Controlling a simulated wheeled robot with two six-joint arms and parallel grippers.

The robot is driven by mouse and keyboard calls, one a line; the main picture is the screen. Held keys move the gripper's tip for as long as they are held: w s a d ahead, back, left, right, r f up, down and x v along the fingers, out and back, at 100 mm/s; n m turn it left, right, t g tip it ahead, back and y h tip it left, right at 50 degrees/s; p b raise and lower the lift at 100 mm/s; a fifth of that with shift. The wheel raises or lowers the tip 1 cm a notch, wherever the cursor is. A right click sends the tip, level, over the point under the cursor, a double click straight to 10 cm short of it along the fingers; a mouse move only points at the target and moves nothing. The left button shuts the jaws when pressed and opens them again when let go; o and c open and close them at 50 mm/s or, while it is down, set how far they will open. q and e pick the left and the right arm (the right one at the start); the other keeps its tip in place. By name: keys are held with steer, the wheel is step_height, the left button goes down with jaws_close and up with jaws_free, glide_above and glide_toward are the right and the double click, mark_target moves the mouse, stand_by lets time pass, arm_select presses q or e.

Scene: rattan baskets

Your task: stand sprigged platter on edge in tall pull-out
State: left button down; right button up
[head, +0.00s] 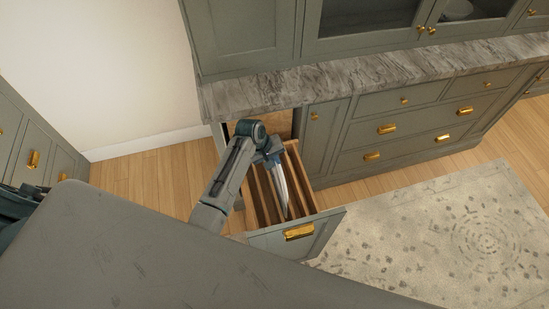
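The tall pull-out (313,231) is drawn out from under the counter, with upright wooden dividers running front to back inside it. The sprigged platter (283,190) is white with blue and shows nearly edge-on, upright and slightly tilted, among the dividers. Its lower part is hidden in the pull-out, and its sprig pattern is too small to make out. My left gripper (272,158) is above the pull-out, pointing down, and appears shut on the platter's upper far end. My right gripper is not in view.
A grey marble counter (375,77) overhangs the pull-out's back end. Green drawers with brass handles (388,128) stand to the right, shut. A patterned rug (465,235) covers the floor at the right. A grey-green surface (130,255) fills the lower left.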

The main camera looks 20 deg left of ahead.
arm_select(q)
steer(key=shift+w+f+b, duration=0.1)
steer(key=shift+f+b, duration=1.1)
steer(key=shift+f, duration=1.3)
steer(key=c, duration=1.6)
jaws_free()
steer(key=shift+o, duration=0.2)
steer(key=b+v, duration=0.2)
steer(key=v, duration=0.9)
steer(key=shift+f, duration=0.1)
